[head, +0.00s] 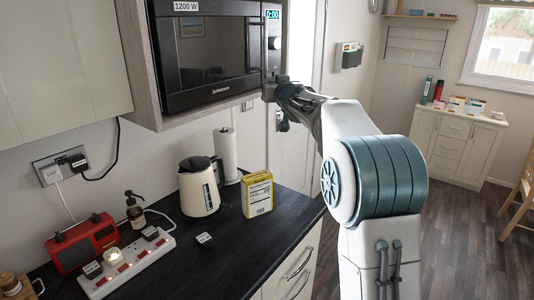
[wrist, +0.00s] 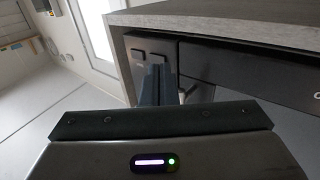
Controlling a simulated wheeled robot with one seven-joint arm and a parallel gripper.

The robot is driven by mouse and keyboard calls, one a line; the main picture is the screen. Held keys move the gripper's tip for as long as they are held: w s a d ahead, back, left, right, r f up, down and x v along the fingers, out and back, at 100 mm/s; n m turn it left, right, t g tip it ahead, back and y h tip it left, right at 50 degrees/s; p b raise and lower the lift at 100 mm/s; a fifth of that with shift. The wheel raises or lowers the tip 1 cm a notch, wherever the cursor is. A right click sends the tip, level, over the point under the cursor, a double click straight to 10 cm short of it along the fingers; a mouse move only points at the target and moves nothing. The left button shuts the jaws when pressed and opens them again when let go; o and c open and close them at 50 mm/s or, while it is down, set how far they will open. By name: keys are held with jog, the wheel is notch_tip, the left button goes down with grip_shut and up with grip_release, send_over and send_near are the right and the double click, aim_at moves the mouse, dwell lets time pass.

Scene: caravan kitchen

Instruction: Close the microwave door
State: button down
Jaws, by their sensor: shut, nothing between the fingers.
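The black microwave (head: 215,50) sits in a wall cabinet at the upper left of the head view. Its door looks flush with the front, or nearly so; I cannot tell if a thin gap is left. The door handle (head: 254,42) is a vertical bar beside the control panel (head: 272,35). My gripper (head: 268,92) is at the lower right corner of the microwave, by the bottom of the control panel. Its fingers also show in the wrist view (wrist: 158,85), shut and empty, in front of the dark microwave front. I cannot tell if they touch it.
The grey cabinet edge (wrist: 220,18) frames the microwave closely. Below, the dark counter (head: 235,240) holds a kettle (head: 199,187), a paper roll (head: 226,155), a yellow box (head: 257,194) and a red radio (head: 82,243). The floor at the right is open.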

jog(key=s+d, duration=0.9)
jog(key=d, duration=0.1)
jog(key=s+d+f+m+g+h, duration=0.15)
jog(key=s+f+h, duration=0.25)
jog(key=s, duration=0.4)
jog(key=s+a+f+g, duration=0.2)
jog(key=s+f+g, duration=0.2)
jog(key=s+f, duration=0.3)
jog(key=s+a+f+g, duration=0.2)
jog(key=s+f+g, duration=0.2)
jog(key=s, duration=1.2)
jog(key=s+a+f+g, duration=0.1)
jog(key=s+f+g, duration=0.3)
jog(key=s+f, duration=0.6)
jog(key=shift+s+a+y, duration=0.3)
jog(key=shift+s+a, duration=0.1)
jog(key=shift+s, duration=0.55)
jog(key=shift+f+m+g, duration=0.1)
jog(key=shift+m+g, duration=0.15)
jog(key=shift+m, duration=0.1)
